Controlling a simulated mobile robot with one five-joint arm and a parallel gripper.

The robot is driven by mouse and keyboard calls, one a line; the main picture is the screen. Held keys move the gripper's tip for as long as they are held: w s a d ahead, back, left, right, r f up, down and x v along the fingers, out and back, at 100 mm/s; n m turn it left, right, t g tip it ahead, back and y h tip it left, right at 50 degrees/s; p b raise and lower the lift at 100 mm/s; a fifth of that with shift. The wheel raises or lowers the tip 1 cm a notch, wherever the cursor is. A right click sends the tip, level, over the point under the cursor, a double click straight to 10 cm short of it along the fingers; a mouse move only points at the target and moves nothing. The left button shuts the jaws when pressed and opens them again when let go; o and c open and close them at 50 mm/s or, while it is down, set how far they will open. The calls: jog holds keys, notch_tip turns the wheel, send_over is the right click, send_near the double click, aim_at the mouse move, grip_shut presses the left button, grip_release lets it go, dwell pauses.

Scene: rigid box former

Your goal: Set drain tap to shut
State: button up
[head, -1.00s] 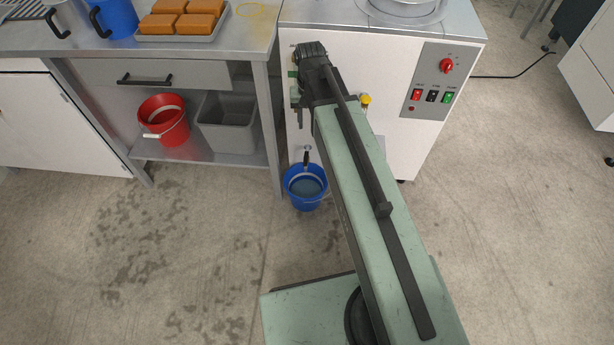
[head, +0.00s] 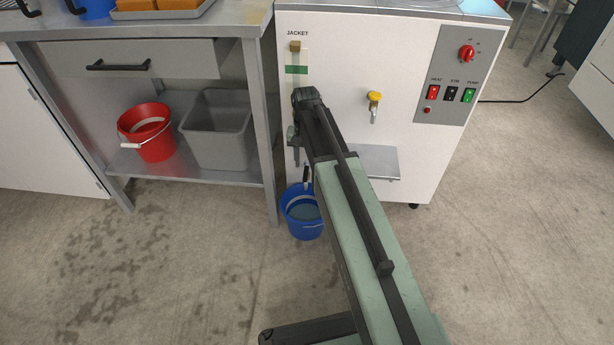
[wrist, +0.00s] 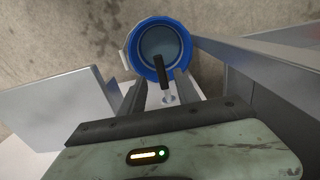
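The drain tap (head: 306,174) shows as a dark lever low on the front of the white machine, just above a blue bucket (head: 301,220). In the wrist view the tap's black handle (wrist: 162,71) and a pale metal part below it stand out over the bucket (wrist: 183,27). My gripper (head: 296,158) hangs in front of the machine, above the bucket and slightly left of the tap. In the wrist view my gripper (wrist: 159,80) is open, with the handle appearing between its fingers. I see no contact. My arm hides part of the tap in the head view.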

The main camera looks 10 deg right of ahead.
aim_at(306, 175)
notch_tip(306, 175, down, 6)
jog(key=b, duration=0.4)
jog(key=shift+r, duration=0.35)
jog(key=shift+c, duration=0.4)
